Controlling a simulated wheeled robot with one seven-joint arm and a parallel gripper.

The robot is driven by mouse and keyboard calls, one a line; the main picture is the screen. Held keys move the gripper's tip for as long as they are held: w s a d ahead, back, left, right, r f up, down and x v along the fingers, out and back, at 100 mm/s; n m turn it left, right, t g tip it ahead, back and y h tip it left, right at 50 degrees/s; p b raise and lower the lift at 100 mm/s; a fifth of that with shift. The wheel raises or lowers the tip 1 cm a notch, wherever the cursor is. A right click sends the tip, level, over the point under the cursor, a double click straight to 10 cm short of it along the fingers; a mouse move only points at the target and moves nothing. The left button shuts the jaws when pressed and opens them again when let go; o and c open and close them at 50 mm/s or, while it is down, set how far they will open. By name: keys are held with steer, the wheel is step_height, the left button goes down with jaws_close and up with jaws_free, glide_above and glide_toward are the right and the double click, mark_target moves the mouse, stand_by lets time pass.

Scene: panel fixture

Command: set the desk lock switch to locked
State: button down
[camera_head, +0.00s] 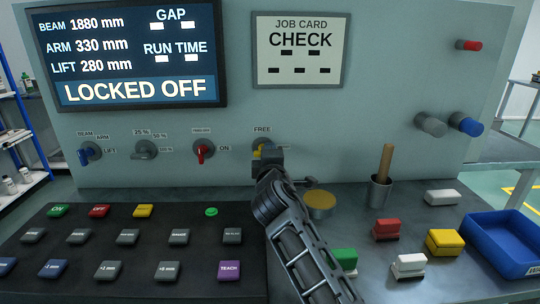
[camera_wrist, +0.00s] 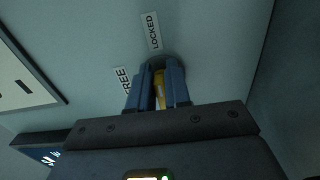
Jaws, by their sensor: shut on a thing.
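The desk lock switch is a small yellow lever (camera_head: 258,151) on the grey panel, below the FREE label (camera_head: 262,129). My gripper (camera_head: 266,155) is at the panel and shut on this lever. In the wrist view the yellow lever (camera_wrist: 160,90) sits between the two blue-grey fingers of my gripper (camera_wrist: 158,88). The LOCKED label (camera_wrist: 150,31) is above the fingertips there, and the FREE label is to their left. My gripper covers much of the lever and its dial, so I cannot tell clearly which label it points to.
A red switch (camera_head: 203,151) is close on the left. The screen (camera_head: 130,50) reads LOCKED OFF. A cup with a wooden stick (camera_head: 381,190), a brass-topped round piece (camera_head: 320,201), several coloured blocks and a blue tray (camera_head: 505,240) stand on the right of the desk.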

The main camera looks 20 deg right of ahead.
steer(key=shift+d+f, duration=0.1)
steer(key=c, duration=1.2)
jaws_free()
steer(key=shift+o, duration=0.2)
steer(key=v, duration=0.8)
